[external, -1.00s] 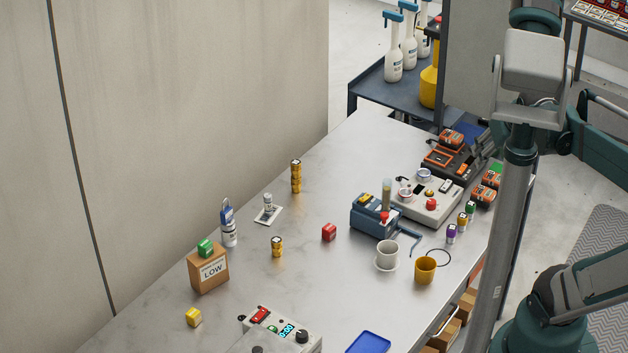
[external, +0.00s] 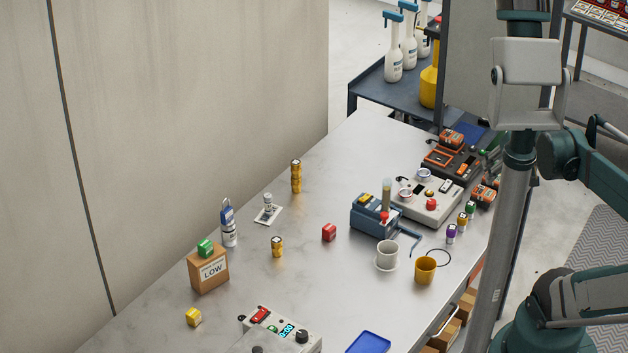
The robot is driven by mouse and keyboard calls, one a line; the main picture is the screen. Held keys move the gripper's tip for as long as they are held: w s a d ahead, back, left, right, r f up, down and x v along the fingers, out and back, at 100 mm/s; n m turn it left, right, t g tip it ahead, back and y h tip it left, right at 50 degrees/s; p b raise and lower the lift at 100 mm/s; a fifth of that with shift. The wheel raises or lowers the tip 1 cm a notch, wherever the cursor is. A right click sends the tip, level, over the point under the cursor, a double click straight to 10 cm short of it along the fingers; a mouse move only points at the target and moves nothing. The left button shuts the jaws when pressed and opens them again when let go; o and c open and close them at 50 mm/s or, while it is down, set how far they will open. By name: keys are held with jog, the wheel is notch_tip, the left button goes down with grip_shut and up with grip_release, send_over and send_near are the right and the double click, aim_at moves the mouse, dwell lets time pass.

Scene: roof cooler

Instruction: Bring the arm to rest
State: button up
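My arm shows at the right side of the external view, with teal joints (external: 565,160) beside a tall grey column. A teal link runs from there to the right edge, above the lower elbow part (external: 560,300). My gripper cannot be made out; it is out of frame or hidden by the column and arm. I cannot see whether it holds anything. The arm parts I can see stand to the right of the worktable (external: 150,320).
On the table stand a cardboard box (external: 209,272) with a green cube on it, a red cube (external: 329,232), a white mug (external: 387,252), a yellow mug (external: 425,268), a blue tray (external: 368,343) and a blue device (external: 372,215). Chargers (external: 450,160) sit at the far right.

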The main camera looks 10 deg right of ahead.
notch_tip(320, 180, down, 8)
jog(key=b, duration=0.8)
jog(key=shift+f, duration=0.25)
dwell(0.6)
